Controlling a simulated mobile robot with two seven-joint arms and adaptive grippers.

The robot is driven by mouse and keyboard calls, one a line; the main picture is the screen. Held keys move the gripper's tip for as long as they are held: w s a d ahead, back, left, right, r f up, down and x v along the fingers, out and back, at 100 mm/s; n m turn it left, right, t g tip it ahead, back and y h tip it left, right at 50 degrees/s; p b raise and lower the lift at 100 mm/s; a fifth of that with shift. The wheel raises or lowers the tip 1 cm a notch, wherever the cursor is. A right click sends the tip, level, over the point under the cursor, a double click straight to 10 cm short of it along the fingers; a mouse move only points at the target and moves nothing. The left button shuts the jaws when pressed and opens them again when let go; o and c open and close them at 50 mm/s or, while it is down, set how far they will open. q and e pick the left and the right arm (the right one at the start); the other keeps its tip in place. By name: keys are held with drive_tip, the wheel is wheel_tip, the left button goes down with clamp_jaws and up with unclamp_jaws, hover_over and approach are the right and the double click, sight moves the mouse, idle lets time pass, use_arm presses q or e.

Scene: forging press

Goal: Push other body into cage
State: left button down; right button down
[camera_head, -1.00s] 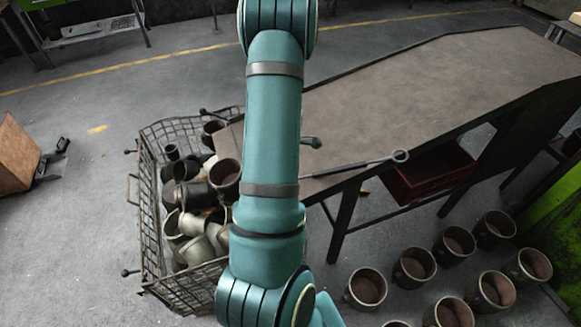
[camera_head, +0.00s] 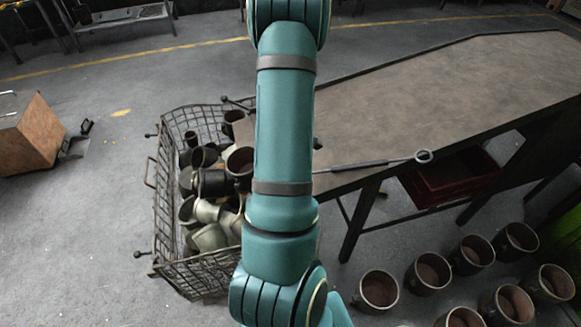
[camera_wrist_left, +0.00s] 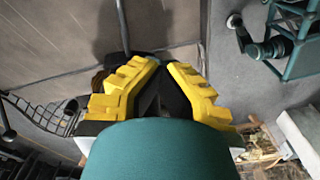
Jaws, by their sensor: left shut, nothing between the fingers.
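The wire cage (camera_head: 168,215) stands on the floor at the table's left end, holding a pile of dark and pale metal bodies. A brown-rimmed body (camera_head: 240,160) lies at the top right of the pile, partly behind my arm. Another body (camera_head: 233,117) shows at the cage's back edge, close to the table end. In the left wrist view my left gripper (camera_wrist_left: 160,68) has its yellow fingers shut, with nothing held. A brownish thing (camera_wrist_left: 97,80) shows partly behind the left finger; I cannot tell what it is. My arm hides the gripper in the head view. The right gripper is not in view.
The long table (camera_head: 420,100) runs to the right, its top clear except for a long-handled tool (camera_head: 375,165) at the front edge. A red bin (camera_head: 450,180) sits below. Several cups (camera_head: 378,289) stand on the floor at right. A brown box (camera_head: 30,140) stands left.

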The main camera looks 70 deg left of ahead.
use_arm(q)
drive_tip(key=shift+s+a+f+b, duration=0.15)
drive_tip(key=shift+s+b, duration=0.1)
drive_tip(key=shift+s, duration=0.45)
drive_tip(key=shift+s+d+f+b, duration=0.1)
drive_tip(key=shift+s+f+b, duration=0.1)
drive_tip(key=shift+s, duration=0.55)
drive_tip(key=shift+s+a+f+b, duration=0.15)
drive_tip(key=shift+s+b, duration=0.1)
drive_tip(key=shift+s, duration=0.45)
drive_tip(key=shift+w+d+r+p, duration=0.1)
drive_tip(key=shift+w+r+p, duration=0.05)
drive_tip(key=shift+w+p, duration=0.4)
drive_tip(key=shift+w+d+r+p, duration=0.1)
drive_tip(key=shift+w+p, duration=0.25)
drive_tip(key=shift+w, duration=0.3)
